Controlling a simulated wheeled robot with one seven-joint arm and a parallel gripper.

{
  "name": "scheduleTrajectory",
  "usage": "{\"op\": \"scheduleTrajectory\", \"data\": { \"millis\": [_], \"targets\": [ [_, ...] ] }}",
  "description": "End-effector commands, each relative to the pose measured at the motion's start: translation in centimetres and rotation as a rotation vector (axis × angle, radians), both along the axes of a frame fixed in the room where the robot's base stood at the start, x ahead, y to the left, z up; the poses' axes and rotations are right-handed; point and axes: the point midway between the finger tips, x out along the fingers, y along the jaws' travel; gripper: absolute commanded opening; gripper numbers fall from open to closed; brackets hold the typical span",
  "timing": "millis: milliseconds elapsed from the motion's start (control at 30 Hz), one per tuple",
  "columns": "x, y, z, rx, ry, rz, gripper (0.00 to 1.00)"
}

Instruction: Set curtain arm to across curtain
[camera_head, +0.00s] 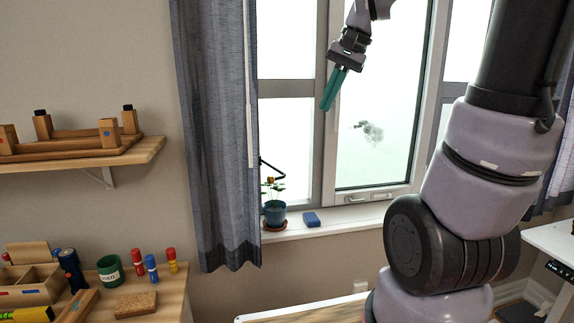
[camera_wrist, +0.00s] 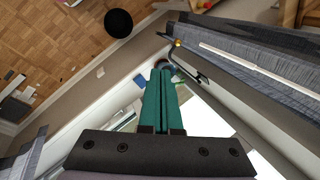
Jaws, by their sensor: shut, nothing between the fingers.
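A thin black arm (camera_head: 272,167), which looks like the curtain arm, sticks out from behind the right edge of the left grey-blue curtain (camera_head: 215,140), just above the flowerpot. In the wrist view the black arm (camera_wrist: 188,75) lies right of my fingertips, beside the curtain (camera_wrist: 250,50). It does not cross the curtain's front in the head view. My gripper (camera_head: 327,105) has teal fingers, closed together and empty. It hangs in front of the window, up and right of the black arm and apart from it. In the wrist view the fingers (camera_wrist: 160,72) point toward the sill.
A blue flowerpot (camera_head: 274,212) and a blue block (camera_head: 311,219) stand on the windowsill (camera_head: 345,217). A white rod (camera_head: 248,90) hangs along the curtain. A wooden shelf (camera_head: 80,153) and a cluttered bench (camera_head: 165,300) are at left. Space before the window is free.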

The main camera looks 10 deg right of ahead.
Motion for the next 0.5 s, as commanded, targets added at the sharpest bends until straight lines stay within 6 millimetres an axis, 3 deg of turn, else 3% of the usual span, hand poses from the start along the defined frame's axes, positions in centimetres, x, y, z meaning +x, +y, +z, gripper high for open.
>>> {"op": "scheduleTrajectory", "data": {
  "millis": [267, 500],
  "targets": [
    [9.4, -1.4, -3.4, 0.173, 0.304, -0.139, 0.00],
    [16.8, -3.1, -9.0, 0.326, 0.561, -0.263, 0.00]
  ]
}}
